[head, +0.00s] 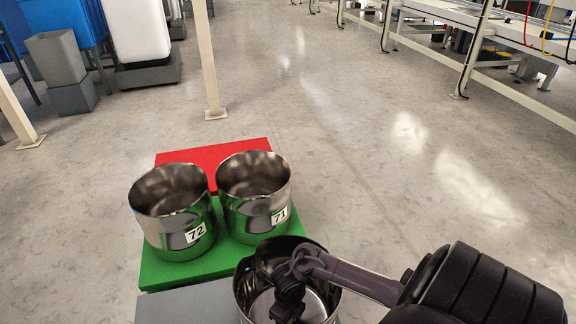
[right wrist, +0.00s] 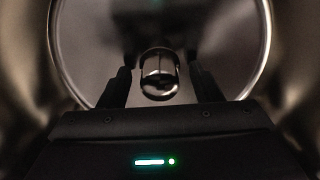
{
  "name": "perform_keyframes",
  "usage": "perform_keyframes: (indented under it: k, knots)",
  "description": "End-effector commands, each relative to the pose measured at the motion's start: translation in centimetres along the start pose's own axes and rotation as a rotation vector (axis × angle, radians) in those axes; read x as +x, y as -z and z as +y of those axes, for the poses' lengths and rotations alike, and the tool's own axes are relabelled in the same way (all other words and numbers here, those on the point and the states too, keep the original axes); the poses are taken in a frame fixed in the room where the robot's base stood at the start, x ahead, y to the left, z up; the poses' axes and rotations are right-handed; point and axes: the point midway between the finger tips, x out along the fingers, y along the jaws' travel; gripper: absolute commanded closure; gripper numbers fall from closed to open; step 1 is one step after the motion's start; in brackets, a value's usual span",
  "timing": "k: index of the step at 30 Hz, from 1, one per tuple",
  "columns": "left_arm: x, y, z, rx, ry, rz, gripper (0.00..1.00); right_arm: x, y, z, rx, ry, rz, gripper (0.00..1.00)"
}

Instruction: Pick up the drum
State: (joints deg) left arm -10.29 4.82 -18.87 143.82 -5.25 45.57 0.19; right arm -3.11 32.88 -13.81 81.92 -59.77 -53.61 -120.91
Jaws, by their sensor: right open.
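Three open-topped shiny metal drums stand in front of me in the head view. Drum 72 (head: 172,217) is on the left and drum 71 (head: 254,199) is to its right. A third drum (head: 322,296) is nearest, at the bottom, partly covered by my right arm; no label shows on it. My right gripper (head: 287,300) reaches down into this nearest drum. In the right wrist view its two fingers (right wrist: 161,72) are apart, with a small shiny rounded metal piece (right wrist: 160,82) between them; I cannot tell whether they touch it. My left gripper is not in view.
Drums 71 and 72 stand on a green mat (head: 162,271), with a red mat (head: 212,154) behind and a grey one (head: 180,304) in front. A post (head: 208,70) stands beyond. Grey bins (head: 62,65) are back left. Floor to the right is clear.

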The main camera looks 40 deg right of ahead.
Motion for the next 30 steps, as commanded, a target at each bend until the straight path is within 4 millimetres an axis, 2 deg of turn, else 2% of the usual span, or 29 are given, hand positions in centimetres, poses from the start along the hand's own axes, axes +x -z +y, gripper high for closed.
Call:
perform_keyframes:
  k: [2, 15, 30]
  knots:
    - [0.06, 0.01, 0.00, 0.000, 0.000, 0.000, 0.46, -0.05, 0.01, -0.01, 0.000, 0.000, 0.000, 0.43]
    - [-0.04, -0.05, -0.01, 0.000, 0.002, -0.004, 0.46, -0.06, 0.01, -0.03, 0.001, 0.001, 0.000, 1.00]
    - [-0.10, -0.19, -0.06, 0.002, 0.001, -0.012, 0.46, -0.36, -0.16, -0.11, 0.001, 0.002, -0.004, 1.00]
